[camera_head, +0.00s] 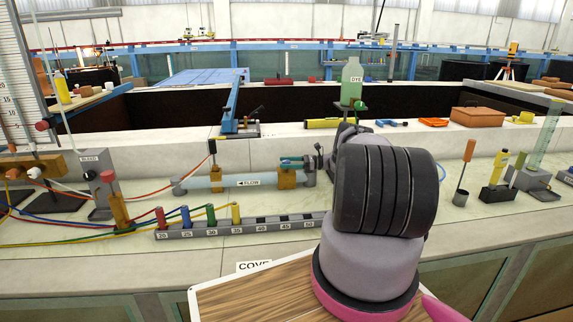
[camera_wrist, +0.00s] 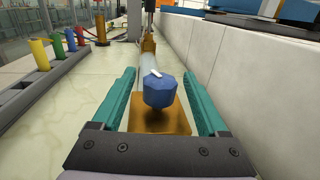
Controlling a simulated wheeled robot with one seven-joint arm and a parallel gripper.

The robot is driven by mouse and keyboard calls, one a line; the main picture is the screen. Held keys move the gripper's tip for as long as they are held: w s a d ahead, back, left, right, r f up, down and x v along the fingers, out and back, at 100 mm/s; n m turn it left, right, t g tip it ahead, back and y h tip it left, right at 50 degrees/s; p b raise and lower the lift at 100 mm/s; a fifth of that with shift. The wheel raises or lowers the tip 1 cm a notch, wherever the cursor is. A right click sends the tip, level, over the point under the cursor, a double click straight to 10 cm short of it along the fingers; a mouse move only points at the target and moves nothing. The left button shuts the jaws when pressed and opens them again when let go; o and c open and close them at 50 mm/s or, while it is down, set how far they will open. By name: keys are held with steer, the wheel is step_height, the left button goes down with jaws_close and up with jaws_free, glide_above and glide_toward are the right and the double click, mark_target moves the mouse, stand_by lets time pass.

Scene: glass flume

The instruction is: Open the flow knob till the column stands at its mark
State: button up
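The blue faceted knob (camera_wrist: 160,92) with a white pointer line shows in the wrist view, in front of a brass block (camera_wrist: 150,120) on the pipe. My gripper (camera_wrist: 158,72) is open, with one teal finger on each side of the knob and a visible gap at both. In the head view my gripper (camera_head: 288,162) is above the right end of the pipe marked FLOW (camera_head: 225,182); the knob is hidden there. A scale board with tubes (camera_head: 18,85) stands at the left edge, cut off by the frame. I cannot make out the column level or its mark.
A grey rack (camera_head: 240,229) with coloured plugs lies in front of the pipe. A pale wall (camera_wrist: 235,70) runs close along the gripper's right side in the wrist view. A green DYE bottle (camera_head: 351,82) stands behind. Hoses cross the bench at left.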

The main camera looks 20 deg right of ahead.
steer(key=shift+v, duration=3.75)
